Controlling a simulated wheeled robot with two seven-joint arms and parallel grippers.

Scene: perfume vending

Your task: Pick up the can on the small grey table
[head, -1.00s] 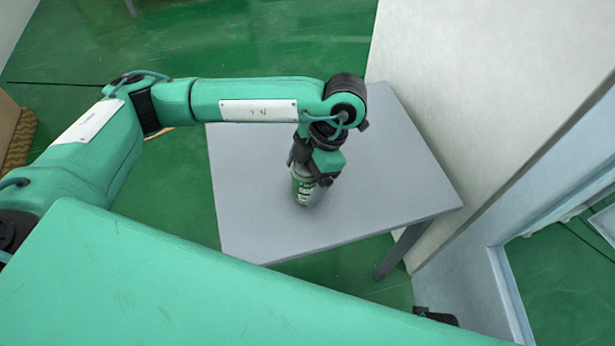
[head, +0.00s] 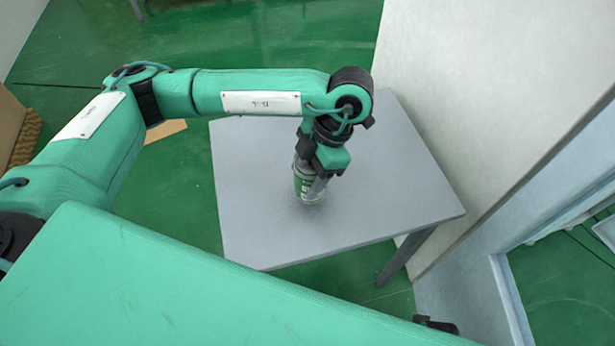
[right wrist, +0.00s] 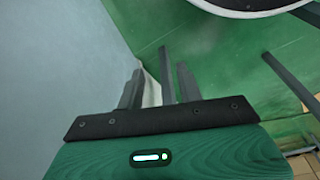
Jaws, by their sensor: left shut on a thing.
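A green and white can (head: 308,188) is upright at the middle of the small grey table (head: 400,190) in the head view. My left gripper (head: 316,178) comes down on it from above and is shut on its upper part. The fingers and wrist hide part of the can's top and right side. I cannot tell whether its base touches the tabletop or is just above it. My right gripper (right wrist: 160,85) is open and empty in the right wrist view; only a dark bit of that arm's end (head: 436,325) shows in the head view.
A pale wall panel (head: 470,100) stands along the table's right side. A cardboard box (head: 12,125) is at the far left. The tabletop around the can is otherwise clear. In the right wrist view, a pale wall (right wrist: 50,70) is close on the left.

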